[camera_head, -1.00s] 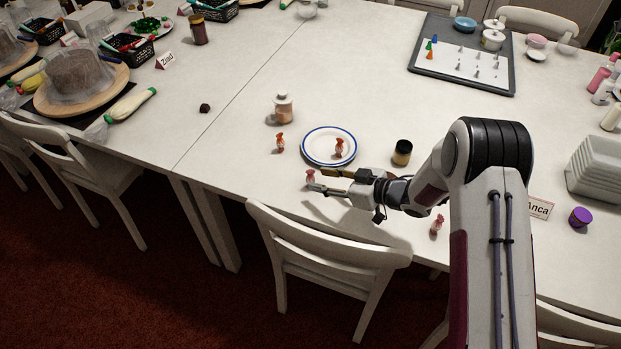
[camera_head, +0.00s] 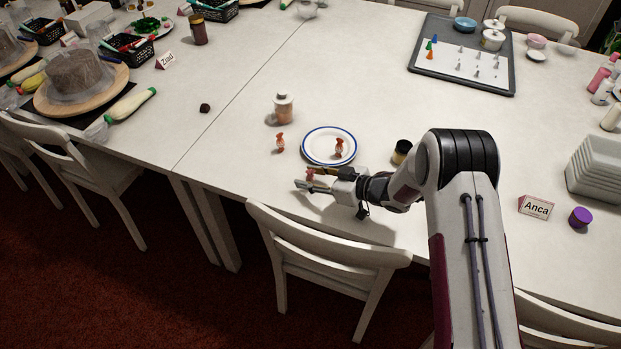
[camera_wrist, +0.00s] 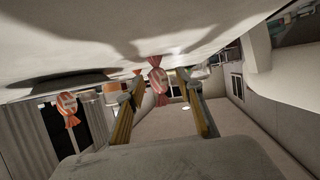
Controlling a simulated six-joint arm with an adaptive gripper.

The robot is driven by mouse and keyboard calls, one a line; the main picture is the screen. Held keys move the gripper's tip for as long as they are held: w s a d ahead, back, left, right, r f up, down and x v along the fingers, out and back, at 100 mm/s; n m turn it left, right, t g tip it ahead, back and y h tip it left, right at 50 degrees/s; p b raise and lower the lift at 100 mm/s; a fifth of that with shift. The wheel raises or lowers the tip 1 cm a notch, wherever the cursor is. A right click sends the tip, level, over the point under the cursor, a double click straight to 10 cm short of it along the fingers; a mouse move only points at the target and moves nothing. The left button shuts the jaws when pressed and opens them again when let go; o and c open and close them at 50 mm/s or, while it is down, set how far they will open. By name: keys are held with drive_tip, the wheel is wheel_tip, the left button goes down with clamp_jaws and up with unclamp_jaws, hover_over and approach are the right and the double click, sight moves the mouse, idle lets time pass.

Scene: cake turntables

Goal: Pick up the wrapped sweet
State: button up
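A small red-and-white wrapped sweet (camera_head: 309,174) stands on the white table near its front edge, partly hidden by my gripper. My gripper (camera_head: 304,179) is low over the table, its fingers pointing left, one on each side of this sweet. In the wrist view the fingers (camera_wrist: 160,88) are apart, and the sweet (camera_wrist: 157,80) shows between their tips; I cannot tell whether either finger touches it. Another wrapped sweet (camera_head: 280,142) stands further left. A third sweet (camera_head: 339,147) stands on a blue-rimmed white plate (camera_head: 306,151).
A pinkish jar (camera_head: 284,109) stands behind the left sweet. A dark-lidded jar (camera_head: 401,151) is close to my arm. A white chair (camera_head: 325,262) stands at the front edge. The table left of my gripper is clear.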

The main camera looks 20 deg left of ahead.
sight(310, 171)
idle(0.4)
drive_tip(key=c, duration=0.9)
drive_tip(key=shift+o, duration=0.2)
drive_tip(key=shift+r, duration=0.2)
drive_tip(key=shift+r, duration=4.8)
